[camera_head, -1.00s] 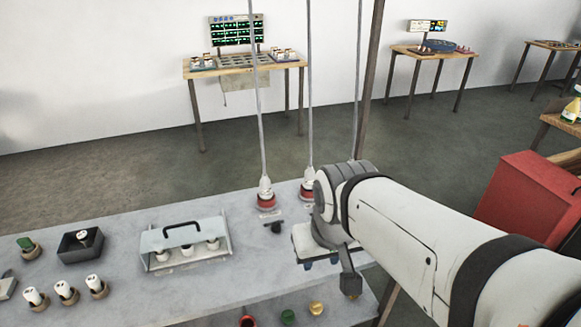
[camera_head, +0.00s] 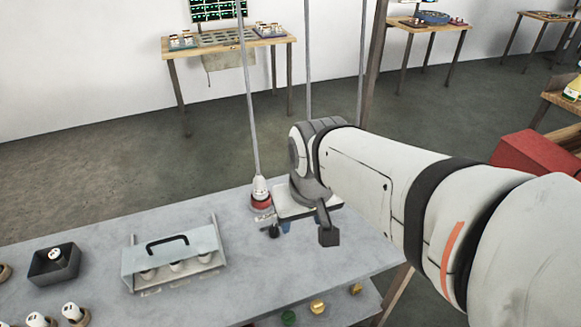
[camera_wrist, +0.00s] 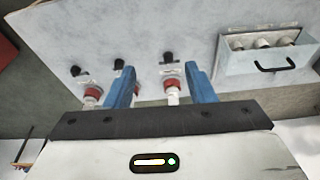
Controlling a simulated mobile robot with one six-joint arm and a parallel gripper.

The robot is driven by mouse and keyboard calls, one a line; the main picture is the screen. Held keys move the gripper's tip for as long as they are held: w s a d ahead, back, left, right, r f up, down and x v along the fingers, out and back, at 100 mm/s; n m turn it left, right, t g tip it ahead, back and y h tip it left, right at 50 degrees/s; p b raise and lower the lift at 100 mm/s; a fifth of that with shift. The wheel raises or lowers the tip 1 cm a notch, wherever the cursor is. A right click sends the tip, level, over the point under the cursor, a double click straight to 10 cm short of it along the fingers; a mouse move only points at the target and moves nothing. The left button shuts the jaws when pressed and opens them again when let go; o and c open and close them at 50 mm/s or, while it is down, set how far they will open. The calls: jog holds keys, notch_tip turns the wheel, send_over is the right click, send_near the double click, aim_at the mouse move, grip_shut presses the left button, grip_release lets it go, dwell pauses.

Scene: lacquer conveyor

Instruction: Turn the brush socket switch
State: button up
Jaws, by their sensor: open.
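Three red-and-white sockets stand on the grey table in the wrist view, each with a small black switch near it. The right one (camera_wrist: 172,84) shows between my fingers, and its switch (camera_wrist: 168,58) lies just beyond the fingertips. The middle switch (camera_wrist: 118,64) and left switch (camera_wrist: 76,71) are farther left. I cannot tell which one is the brush socket's. My gripper (camera_wrist: 163,72) has two blue fingers, spread apart with nothing held. In the head view, one socket (camera_head: 260,196) with a cord and its switch (camera_head: 272,230) show left of my gripper; my arm hides the others.
A clear-lidded case (camera_head: 172,255) with a black handle and white pieces inside stands on the grey table (camera_head: 290,268) to the left. A dark box (camera_head: 54,265) is farther left. A red box (camera_head: 535,155) is at right.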

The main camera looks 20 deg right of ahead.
jog(key=w+d+f+g+b, duration=0.1)
jog(key=w+d+f+b, duration=0.1)
jog(key=w+d+f, duration=0.3)
jog(key=w+d+f+m+g+b, duration=0.1)
jog(key=w+d+f+b, duration=0.1)
jog(key=w+d+f, duration=0.2)
jog(key=w+d+f+m+g+b, duration=0.1)
jog(key=w+d+f+b, duration=0.1)
jog(key=w+d+f, duration=0.3)
jog(key=shift+w+d+f, duration=0.1)
jog(key=shift+w+f, duration=0.3)
jog(key=shift+w, duration=0.4)
jog(key=shift+w+d+f, duration=0.1)
jog(key=shift+w+f, duration=0.25)
jog(key=shift+w, duration=0.45)
jog(key=shift+w+d+f, duration=0.1)
jog(key=shift+w+f, duration=0.3)
jog(key=shift+w, duration=0.4)
notch_tip(320, 180, down, 8)
jog(key=shift+r, duration=0.15)
